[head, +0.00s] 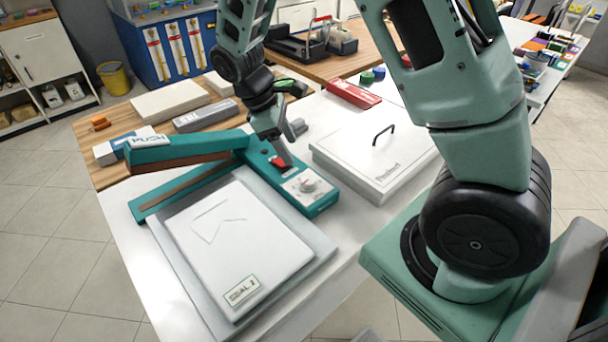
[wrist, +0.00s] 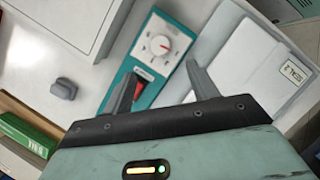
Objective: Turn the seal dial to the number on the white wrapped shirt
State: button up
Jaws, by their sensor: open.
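The white wrapped shirt (head: 235,235) lies flat on a grey board. Its corner label (head: 242,290) appears to read "SEAL 2"; it also shows in the wrist view (wrist: 292,73). The teal sealer (head: 322,205) stands behind it with its long arm raised. The seal dial (head: 307,185) is a white knob on a white marked plate; in the wrist view the dial (wrist: 158,45) has a red mark toward its right side. The numbers are too small to read. My gripper (head: 287,145) is open and empty above the sealer, its fingers (wrist: 160,82) apart and short of the dial.
A white lidded box (head: 375,160) with a black handle stands right of the sealer. A red box (head: 353,93) and a small grey block (wrist: 64,88) are on the table.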

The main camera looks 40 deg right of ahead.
aim_at(307, 179)
jog(key=x, duration=1.1)
jog(key=shift+f+p, duration=0.1)
jog(key=shift+p, duration=0.25)
jog(key=shift+c, duration=0.3)
jog(key=c, duration=0.9)
